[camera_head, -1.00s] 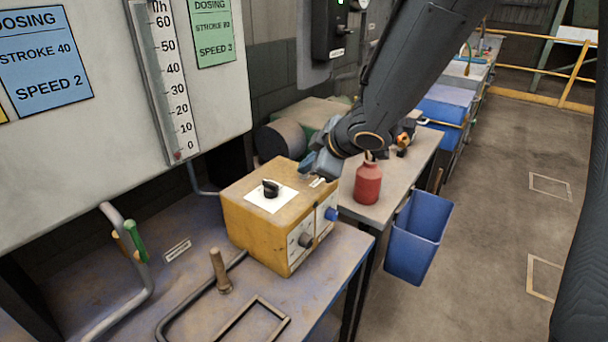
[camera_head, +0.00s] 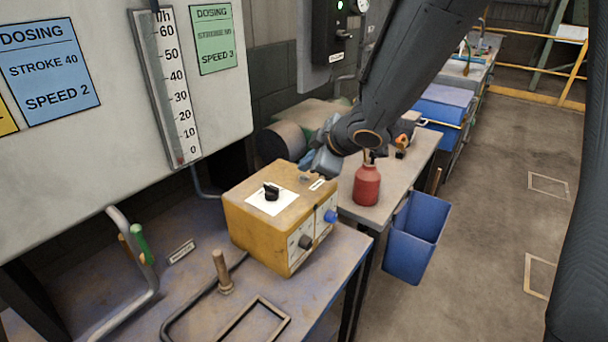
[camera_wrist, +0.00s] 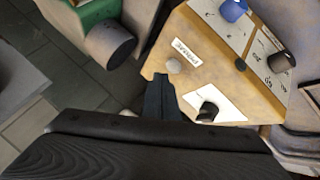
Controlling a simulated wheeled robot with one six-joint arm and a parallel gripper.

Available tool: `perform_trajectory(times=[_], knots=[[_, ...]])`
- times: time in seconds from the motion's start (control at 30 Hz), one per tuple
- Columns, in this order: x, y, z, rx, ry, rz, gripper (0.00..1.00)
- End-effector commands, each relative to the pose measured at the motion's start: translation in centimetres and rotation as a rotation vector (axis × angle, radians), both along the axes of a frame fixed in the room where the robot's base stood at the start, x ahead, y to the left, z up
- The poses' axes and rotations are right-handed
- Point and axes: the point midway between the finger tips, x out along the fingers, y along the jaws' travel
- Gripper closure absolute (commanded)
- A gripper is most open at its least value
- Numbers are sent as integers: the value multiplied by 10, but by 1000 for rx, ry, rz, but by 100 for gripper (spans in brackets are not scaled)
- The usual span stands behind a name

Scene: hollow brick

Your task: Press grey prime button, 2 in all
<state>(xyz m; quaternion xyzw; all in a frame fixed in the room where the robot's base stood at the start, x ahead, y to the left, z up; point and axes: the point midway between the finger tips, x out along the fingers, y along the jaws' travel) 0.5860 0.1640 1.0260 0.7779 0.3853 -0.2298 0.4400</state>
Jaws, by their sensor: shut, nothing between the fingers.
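The yellow pump box (camera_head: 255,225) stands on the near bench. The grey prime button (camera_wrist: 174,66) sits on its top face beside a white label (camera_wrist: 187,53) in the wrist view. In the head view the button (camera_head: 304,178) is small and hard to make out at the box's far edge. My gripper (camera_wrist: 162,80) is shut and empty. Its fingertips appear just beside the button in the wrist view, and in the head view my gripper (camera_head: 308,163) is close above the far edge of the box. I cannot tell whether the button is pressed.
A black knob (camera_head: 271,191) on a white plate shares the box top. A blue knob (camera_head: 330,216) and a dark knob (camera_head: 305,242) are on its front. A red bottle (camera_head: 367,186) stands behind, with a blue bin (camera_head: 415,238) to the right. A wooden peg (camera_head: 222,272) stands nearby.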

Motion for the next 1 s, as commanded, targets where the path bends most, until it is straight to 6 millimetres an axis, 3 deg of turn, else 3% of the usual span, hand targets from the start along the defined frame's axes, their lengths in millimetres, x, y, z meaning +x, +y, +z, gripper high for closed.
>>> perform_trajectory(times=[0.27,1.0], knots=[[0,0,1,0,0,0,100],[-1,0,51,1,0,-1,100]])
